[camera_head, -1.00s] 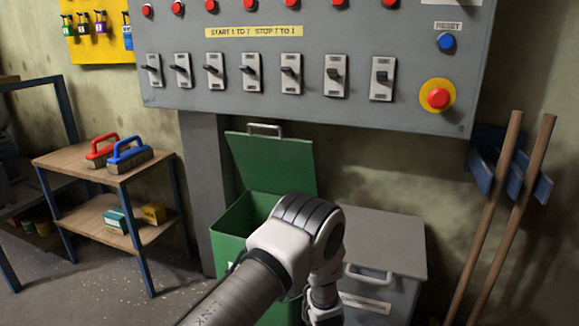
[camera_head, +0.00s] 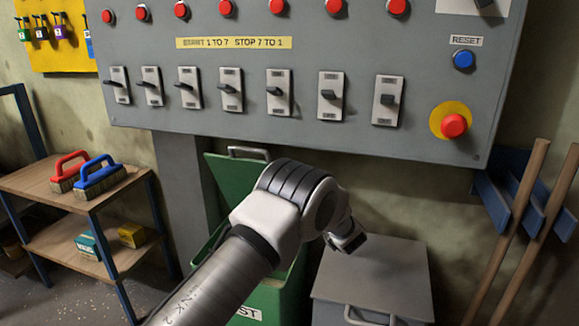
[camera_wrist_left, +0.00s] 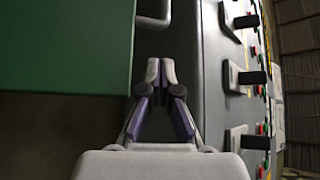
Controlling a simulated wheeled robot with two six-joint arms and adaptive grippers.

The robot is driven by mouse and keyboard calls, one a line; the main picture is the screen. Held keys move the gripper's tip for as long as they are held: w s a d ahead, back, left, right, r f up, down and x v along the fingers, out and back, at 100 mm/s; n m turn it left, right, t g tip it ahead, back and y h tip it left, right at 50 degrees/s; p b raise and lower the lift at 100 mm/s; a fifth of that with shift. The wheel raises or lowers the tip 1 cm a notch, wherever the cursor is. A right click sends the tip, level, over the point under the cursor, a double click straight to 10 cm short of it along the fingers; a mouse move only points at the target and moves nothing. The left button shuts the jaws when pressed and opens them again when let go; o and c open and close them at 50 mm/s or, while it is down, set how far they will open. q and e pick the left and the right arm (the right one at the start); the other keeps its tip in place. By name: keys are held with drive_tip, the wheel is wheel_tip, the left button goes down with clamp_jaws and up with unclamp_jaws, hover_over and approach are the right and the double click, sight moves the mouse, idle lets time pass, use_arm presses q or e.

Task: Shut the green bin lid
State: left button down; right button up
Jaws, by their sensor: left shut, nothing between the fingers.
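The green bin (camera_head: 266,299) stands below the grey control panel, partly hidden behind my left arm. Its green lid (camera_head: 228,178) is raised, leaning up toward the wall, with a metal handle (camera_head: 249,152) at its top edge. In the left wrist view the green lid (camera_wrist_left: 65,45) fills the upper left, and its handle (camera_wrist_left: 153,14) is just ahead of my fingertips. My left gripper (camera_wrist_left: 161,70) is shut and empty, beside the lid's edge and apart from the handle. In the head view the fingers are not clearly visible. My right gripper is in neither view.
The control panel (camera_head: 300,55) with switches and red buttons hangs above the bin. A grey bin (camera_head: 372,280) with a closed lid stands to the right. A shelf (camera_head: 100,190) with brushes is at left, and wooden handles (camera_head: 510,230) lean at right.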

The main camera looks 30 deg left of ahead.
use_arm(q)
drive_tip(key=b+x, duration=0.1)
drive_tip(key=x, duration=0.7)
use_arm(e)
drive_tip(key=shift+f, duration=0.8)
use_arm(q)
drive_tip(key=shift+a+f, duration=0.1)
drive_tip(key=shift+f, duration=0.15)
